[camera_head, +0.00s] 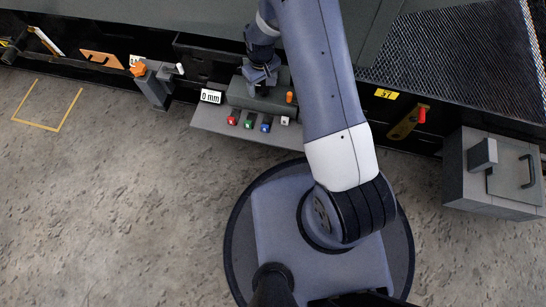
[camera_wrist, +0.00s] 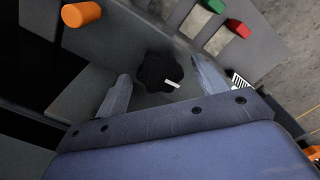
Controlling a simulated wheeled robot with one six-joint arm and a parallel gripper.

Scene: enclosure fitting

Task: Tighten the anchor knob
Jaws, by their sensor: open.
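A black lobed knob (camera_wrist: 156,72) with a white pointer mark sits on a grey housing in the wrist view. I take it as the anchor knob, though no label on it shows. My gripper (camera_wrist: 161,70) is open, with one finger on each side of the knob and a visible gap on both sides. How deep the fingers reach is hard to tell. In the head view my gripper (camera_head: 262,80) is over the grey housing (camera_head: 240,96), and the knob is mostly hidden beneath it.
An orange peg (camera_head: 290,97) stands on the housing close to my gripper. A red button (camera_head: 232,120), green button (camera_head: 249,123) and blue button (camera_head: 266,127) line the front shelf, near a "0 mm" display (camera_head: 211,96). A grey cabinet (camera_head: 495,172) stands right.

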